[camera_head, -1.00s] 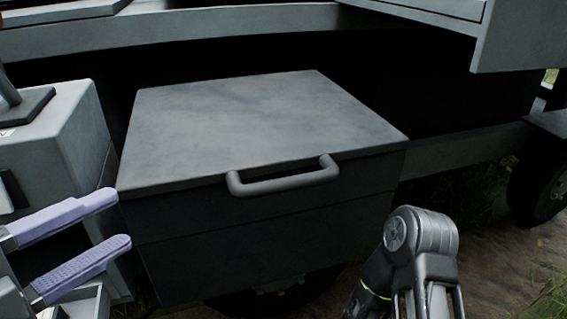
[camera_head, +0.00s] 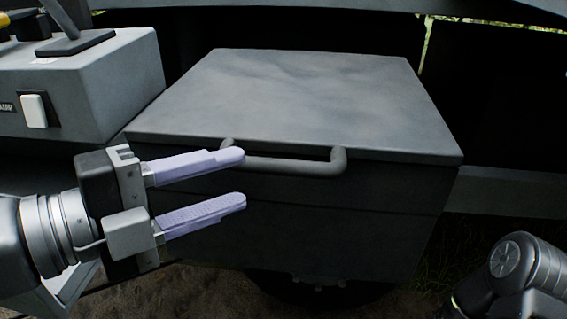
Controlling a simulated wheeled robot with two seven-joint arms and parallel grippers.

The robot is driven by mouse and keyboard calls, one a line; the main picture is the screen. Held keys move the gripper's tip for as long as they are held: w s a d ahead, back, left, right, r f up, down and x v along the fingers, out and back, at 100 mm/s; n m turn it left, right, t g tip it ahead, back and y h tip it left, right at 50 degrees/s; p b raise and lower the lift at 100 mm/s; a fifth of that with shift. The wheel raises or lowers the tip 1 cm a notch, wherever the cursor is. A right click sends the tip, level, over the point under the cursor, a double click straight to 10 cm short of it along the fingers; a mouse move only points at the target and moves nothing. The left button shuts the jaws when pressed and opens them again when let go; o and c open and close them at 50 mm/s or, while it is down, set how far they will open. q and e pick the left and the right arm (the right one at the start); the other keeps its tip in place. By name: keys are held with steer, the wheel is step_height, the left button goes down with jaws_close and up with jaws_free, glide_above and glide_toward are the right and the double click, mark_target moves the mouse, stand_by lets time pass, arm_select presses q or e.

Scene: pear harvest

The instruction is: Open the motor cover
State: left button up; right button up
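The motor cover (camera_head: 310,95) is a flat grey lid lying closed on a dark box (camera_head: 330,220). A grey bar handle (camera_head: 300,164) sticks out from the front edge of the lid. My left gripper (camera_head: 243,179) comes in from the left with its two lilac fingers apart and nothing between them. Its upper fingertip overlaps the left end of the handle in the picture; I cannot tell whether they touch. The lower finger is below the handle, in front of the box. Part of my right arm shows at the bottom right; its gripper is out of view.
A grey control box (camera_head: 112,85) with a white switch (camera_head: 35,110) and a lever stands left of the motor cover. A dark frame runs behind the lid. Below the box are a dark wheel and bare ground. The space above the lid is clear.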

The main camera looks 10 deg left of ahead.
mark_target(268, 169)
arm_select(q)
steer(key=shift+b+x, duration=0.7)
steer(key=shift+x, duration=3.25)
jaws_close()
